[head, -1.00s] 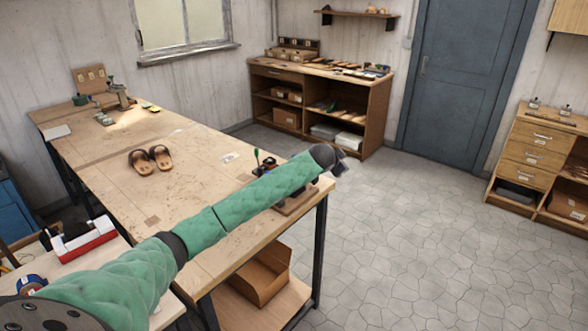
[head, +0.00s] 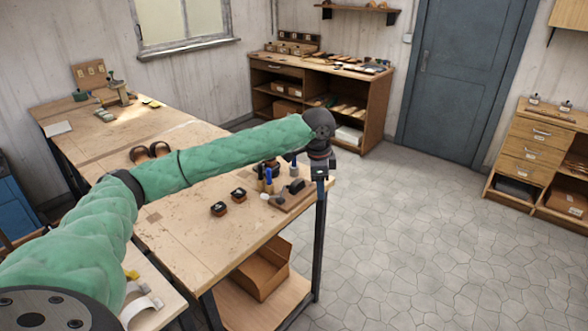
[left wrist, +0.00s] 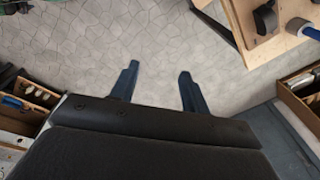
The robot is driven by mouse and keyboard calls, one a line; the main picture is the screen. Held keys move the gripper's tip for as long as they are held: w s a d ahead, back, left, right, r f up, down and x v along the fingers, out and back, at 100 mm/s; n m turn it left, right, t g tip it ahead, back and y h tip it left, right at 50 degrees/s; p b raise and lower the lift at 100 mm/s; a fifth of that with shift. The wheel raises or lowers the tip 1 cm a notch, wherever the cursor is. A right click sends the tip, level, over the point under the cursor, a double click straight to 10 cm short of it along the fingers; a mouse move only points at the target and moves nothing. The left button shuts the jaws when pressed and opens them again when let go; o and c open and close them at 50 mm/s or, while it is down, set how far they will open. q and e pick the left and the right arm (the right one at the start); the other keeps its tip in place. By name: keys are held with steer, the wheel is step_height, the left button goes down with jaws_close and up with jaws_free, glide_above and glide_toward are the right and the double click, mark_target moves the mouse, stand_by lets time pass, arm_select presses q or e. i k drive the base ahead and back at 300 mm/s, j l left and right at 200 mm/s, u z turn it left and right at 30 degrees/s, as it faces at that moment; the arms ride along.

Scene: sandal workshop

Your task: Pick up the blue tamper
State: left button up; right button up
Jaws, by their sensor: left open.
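A small blue-handled tool (head: 293,168), which looks like the tamper, stands near the right end of the workbench, just left of my left gripper. A blue handle with a grey end also shows at the top right of the left wrist view (left wrist: 311,32), partly cut off. My left gripper (head: 320,178) hangs beside the bench's right edge. In the left wrist view its two fingers (left wrist: 157,68) are spread and empty, with floor behind them. My right gripper is not in view.
Other upright tools (head: 266,180) stand on the workbench (head: 190,235). A wooden board (head: 292,201) with a dark piece lies at its right edge, and two small dark items (head: 228,202) sit to the left. Sandals (head: 150,152) are partly behind my arm. Floor to the right is clear.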

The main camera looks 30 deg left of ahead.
mark_target(294, 167)
steer(key=i+j, duration=1.2)
steer(key=j, duration=0.2)
